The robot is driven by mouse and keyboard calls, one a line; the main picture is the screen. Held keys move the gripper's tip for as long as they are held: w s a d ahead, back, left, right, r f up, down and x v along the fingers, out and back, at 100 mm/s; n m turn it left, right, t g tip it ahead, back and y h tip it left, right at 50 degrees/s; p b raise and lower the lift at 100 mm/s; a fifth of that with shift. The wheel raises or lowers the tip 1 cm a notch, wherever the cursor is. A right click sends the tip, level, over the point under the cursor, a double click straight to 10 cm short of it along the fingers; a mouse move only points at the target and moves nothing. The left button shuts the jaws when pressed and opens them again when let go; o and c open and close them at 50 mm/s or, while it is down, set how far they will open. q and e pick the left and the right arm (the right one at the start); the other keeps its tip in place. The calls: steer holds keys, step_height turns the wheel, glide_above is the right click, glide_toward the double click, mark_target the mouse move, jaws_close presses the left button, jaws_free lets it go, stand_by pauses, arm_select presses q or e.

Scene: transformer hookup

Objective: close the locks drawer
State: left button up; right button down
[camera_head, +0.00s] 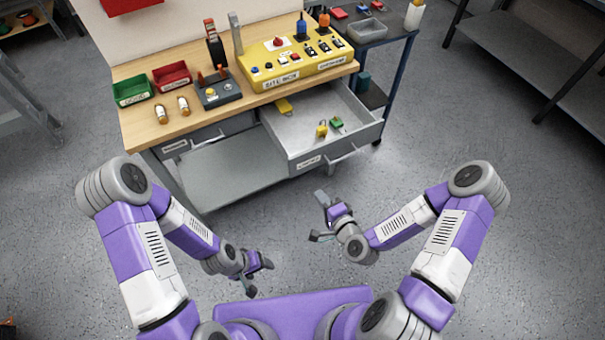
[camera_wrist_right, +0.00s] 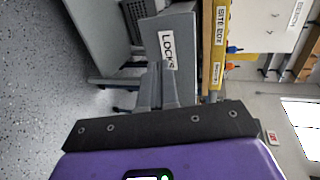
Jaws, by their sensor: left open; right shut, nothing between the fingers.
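The locks drawer (camera_head: 290,130) is pulled out from the right side of the workbench, with yellow padlocks (camera_head: 321,130) and a green padlock (camera_head: 336,123) inside. Its front has a label and a bar handle (camera_head: 342,158). In the right wrist view the drawer front (camera_wrist_right: 183,32) fills the space ahead of the fingers, its LOCKS label turned sideways. My right gripper (camera_head: 321,198) is shut and empty, in front of the drawer. Its fingers also show in the right wrist view (camera_wrist_right: 161,88); whether they touch the front is unclear. My left gripper (camera_head: 260,278) is open and empty, low near my base.
The wooden bench top (camera_head: 150,128) carries a yellow site box (camera_head: 295,62), a green bin (camera_head: 133,90) and a red bin (camera_head: 172,76). A second drawer (camera_head: 195,140) at left is shut. A cart (camera_head: 378,35) stands beside the bench at right. Floor before the drawer is clear.

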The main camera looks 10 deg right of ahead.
steer(key=b, duration=0.3)
glide_toward(298, 167)
steer(key=x, duration=0.5)
steer(key=shift+w+a+f, duration=0.1)
steer(key=shift+w+a, duration=0.2)
steer(key=shift+w, duration=0.35)
